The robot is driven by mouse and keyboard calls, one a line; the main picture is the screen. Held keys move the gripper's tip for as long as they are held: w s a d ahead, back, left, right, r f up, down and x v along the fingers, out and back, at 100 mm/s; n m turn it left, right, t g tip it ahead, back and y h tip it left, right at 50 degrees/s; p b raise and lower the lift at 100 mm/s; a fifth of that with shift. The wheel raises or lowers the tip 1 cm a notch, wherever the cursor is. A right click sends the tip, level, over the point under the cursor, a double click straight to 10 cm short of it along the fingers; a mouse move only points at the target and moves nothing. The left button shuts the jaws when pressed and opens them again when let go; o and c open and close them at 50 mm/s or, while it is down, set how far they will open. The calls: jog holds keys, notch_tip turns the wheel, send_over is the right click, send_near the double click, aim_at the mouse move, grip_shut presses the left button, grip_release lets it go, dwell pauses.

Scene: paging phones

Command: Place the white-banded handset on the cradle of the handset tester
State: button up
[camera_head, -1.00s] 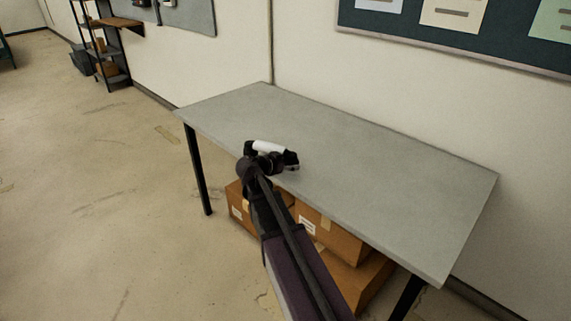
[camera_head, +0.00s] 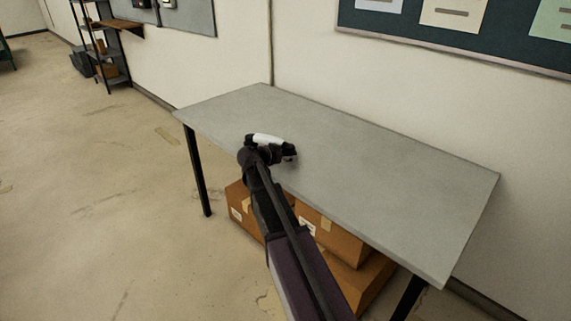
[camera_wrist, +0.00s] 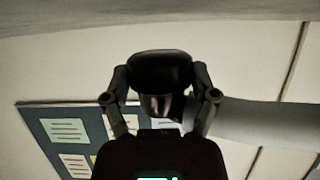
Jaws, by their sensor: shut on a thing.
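The white-banded handset (camera_head: 268,139) is in my gripper (camera_head: 268,152), above the near-left part of the grey table in the head view. Its white middle faces up and dark parts show at its ends. In the wrist view, my gripper (camera_wrist: 160,90) has its two fingers on either side of a dark, rounded handset end (camera_wrist: 158,68), closed on it. Most of the handset is hidden there. I cannot make out the handset tester or its cradle in either view.
The grey table (camera_head: 370,180) has a bare top. Cardboard boxes (camera_head: 335,240) sit beneath it. A pinboard with papers (camera_head: 455,32) hangs on the wall behind. A wall panel with small devices (camera_head: 190,17) and a dark shelf rack (camera_head: 112,65) stand far left. Left floor is open.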

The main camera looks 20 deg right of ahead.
aim_at(287, 167)
jog(key=shift+f+b, duration=1.4)
jog(key=shift+f, duration=0.15)
jog(key=shift+f, duration=0.15)
jog(key=o, duration=1.2)
jog(key=shift+s+a+r, duration=0.1)
jog(key=shift+a+r, duration=0.05)
jog(key=shift+r, duration=0.1)
jog(key=p+v, duration=0.4)
jog(key=v, duration=0.7)
jog(key=shift+a+p, duration=0.3)
jog(key=shift+s+r, duration=0.1)
jog(key=shift+s, duration=0.1)
